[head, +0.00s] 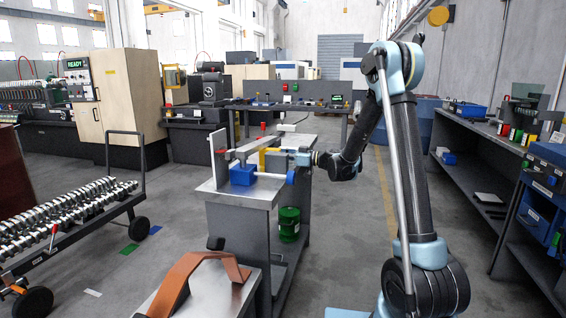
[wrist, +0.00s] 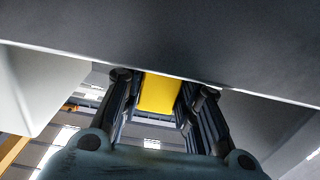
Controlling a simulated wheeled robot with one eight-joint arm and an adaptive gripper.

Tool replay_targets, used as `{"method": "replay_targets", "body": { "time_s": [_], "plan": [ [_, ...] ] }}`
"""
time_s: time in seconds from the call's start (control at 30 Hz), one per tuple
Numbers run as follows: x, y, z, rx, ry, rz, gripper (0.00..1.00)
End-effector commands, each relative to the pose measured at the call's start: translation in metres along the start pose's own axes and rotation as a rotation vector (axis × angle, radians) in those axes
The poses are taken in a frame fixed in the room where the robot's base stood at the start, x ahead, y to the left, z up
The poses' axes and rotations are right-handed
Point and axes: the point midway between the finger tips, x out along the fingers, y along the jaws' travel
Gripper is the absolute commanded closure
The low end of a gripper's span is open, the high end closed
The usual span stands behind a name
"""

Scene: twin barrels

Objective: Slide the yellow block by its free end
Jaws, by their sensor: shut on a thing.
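The yellow block (head: 263,158) stands at the side of a grey bar on the grey workbench (head: 222,193). My gripper (head: 281,157) reaches in from the right at the block's level. In the wrist view, the yellow block (wrist: 158,93) lies between the two dark fingers of my gripper (wrist: 160,103), which is shut on it. The upper part of the block is hidden by a wide dark grey surface (wrist: 170,45). In the head view, the grip itself is small and hard to make out.
An upright plate (head: 218,158) stands at the bench's left. A green bucket (head: 289,224) is below. An orange strap (head: 188,275) lies on the nearer table.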

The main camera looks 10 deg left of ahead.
Motion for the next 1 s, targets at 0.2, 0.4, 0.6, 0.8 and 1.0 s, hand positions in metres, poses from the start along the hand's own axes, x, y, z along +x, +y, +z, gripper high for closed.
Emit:
{"method": "replay_targets", "body": {
  "time_s": [0.2, 0.4, 0.6, 0.8, 1.0],
  "plan": [
    [0.001, 0.0, 0.0, 0.0, 0.001, 0.0, 0.93],
    [0.001, 0.0, 0.0, 0.0, 0.001, 0.0, 0.47],
    [0.001, 0.0, 0.0, 0.0, 0.0, 0.0, 0.47],
    [-0.006, 0.001, 0.001, -0.001, -0.002, 0.002, 0.47],
    [-0.035, 0.002, 0.001, 0.0, -0.001, 0.005, 0.47]
  ]
}}
